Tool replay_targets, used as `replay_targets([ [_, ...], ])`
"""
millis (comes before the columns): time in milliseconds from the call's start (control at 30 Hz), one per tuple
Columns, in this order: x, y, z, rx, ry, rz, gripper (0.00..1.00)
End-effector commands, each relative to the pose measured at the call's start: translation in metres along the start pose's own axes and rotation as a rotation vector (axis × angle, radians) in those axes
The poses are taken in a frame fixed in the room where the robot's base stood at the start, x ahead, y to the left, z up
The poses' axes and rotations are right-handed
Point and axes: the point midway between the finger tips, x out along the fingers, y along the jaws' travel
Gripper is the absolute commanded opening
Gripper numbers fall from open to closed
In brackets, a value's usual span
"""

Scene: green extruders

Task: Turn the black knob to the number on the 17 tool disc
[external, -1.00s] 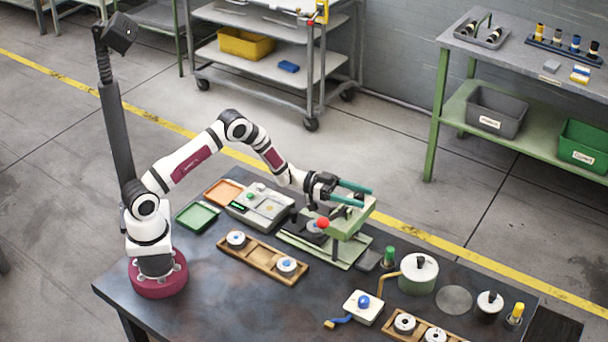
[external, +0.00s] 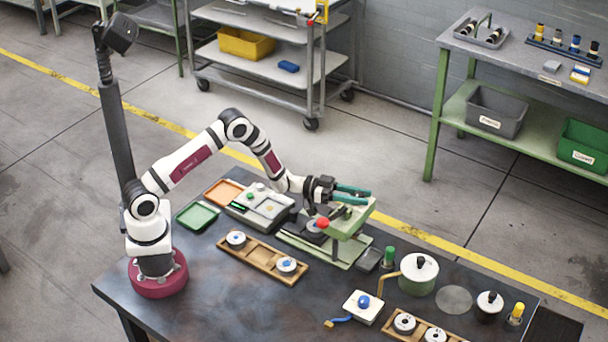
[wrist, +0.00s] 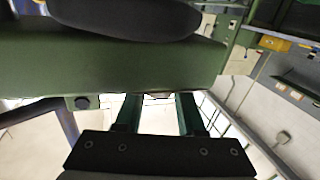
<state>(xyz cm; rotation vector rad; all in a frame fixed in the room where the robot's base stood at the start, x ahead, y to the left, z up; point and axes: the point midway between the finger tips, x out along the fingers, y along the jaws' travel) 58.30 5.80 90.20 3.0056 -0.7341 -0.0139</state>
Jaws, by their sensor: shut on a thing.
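My gripper (external: 364,194), with two teal fingers, is at the top of the green extruder (external: 349,228). It is shut on the black knob there, though the fingers and machine head hide most of the grip. In the wrist view the gripper (wrist: 158,98) reaches to the edge of the green body (wrist: 110,66). White tool discs sit in a wooden tray: one at its left end (external: 236,238) and one at its right end (external: 286,265). Another disc (external: 404,322) is in the front right tray. The numbers on discs and knob are too small to read.
A red ball (external: 323,223) sticks out at the extruder's left side. A grey control box (external: 262,208) stands to the left. A green pot (external: 418,275), a blue-knobbed box (external: 363,306) and a green-capped post (external: 389,257) stand to the right. The front left tabletop is clear.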

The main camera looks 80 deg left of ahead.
Motion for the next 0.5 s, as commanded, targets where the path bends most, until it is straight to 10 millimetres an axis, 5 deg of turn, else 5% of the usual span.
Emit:
replay_targets([
  [233, 0.0015, 0.0020, -0.0008, 0.001, 0.011, -0.239, 0.00],
  [500, 0.0003, 0.0005, -0.0003, 0.003, 0.011, -0.283, 0.00],
])
